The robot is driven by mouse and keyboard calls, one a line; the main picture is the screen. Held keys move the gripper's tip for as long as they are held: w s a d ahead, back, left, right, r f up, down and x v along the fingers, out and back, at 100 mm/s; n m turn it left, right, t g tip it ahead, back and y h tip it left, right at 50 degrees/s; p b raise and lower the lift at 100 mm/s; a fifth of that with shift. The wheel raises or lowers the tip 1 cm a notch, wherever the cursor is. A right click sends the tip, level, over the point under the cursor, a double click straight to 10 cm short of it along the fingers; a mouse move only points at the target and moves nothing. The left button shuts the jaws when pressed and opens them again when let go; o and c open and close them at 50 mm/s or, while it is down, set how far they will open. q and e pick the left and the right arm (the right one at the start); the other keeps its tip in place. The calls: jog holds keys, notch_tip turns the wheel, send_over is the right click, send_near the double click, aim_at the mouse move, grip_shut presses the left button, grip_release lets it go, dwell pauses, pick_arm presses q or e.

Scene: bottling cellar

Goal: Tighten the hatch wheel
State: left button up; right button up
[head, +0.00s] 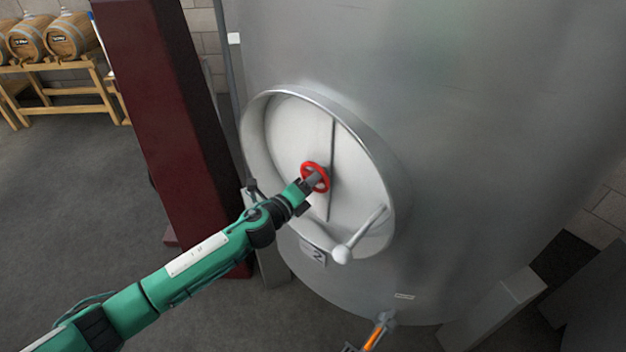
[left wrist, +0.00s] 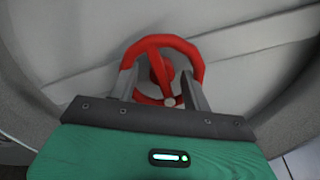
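The red hatch wheel (head: 323,170) sits at the middle of the round pale hatch door (head: 285,140) on the steel tank. In the left wrist view the wheel (left wrist: 158,42) shows its upper rim, a spoke and its hub. My left gripper (head: 314,181) is right at the wheel, pointing at the door. In the left wrist view its two grey fingers (left wrist: 160,78) stand well apart, one at each side of the wheel, with the hub between them. I cannot tell if they touch the rim. My right gripper is not in view.
A steel lever with a ball end (head: 358,236) juts from the hatch's lower right. A fitting with an orange part (head: 375,336) is low on the tank (head: 460,130). A dark red post (head: 165,110) stands left of the hatch. Barrels (head: 70,35) rest on a wooden rack behind.

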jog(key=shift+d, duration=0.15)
pick_arm(q)
jog(key=b+v, duration=0.2)
jog(key=v, duration=1.1)
jog(key=shift+s+a, duration=0.25)
jog(key=shift+s, duration=0.05)
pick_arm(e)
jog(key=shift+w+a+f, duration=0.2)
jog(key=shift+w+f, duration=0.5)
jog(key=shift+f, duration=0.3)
pick_arm(q)
jog(key=shift+r, duration=0.1)
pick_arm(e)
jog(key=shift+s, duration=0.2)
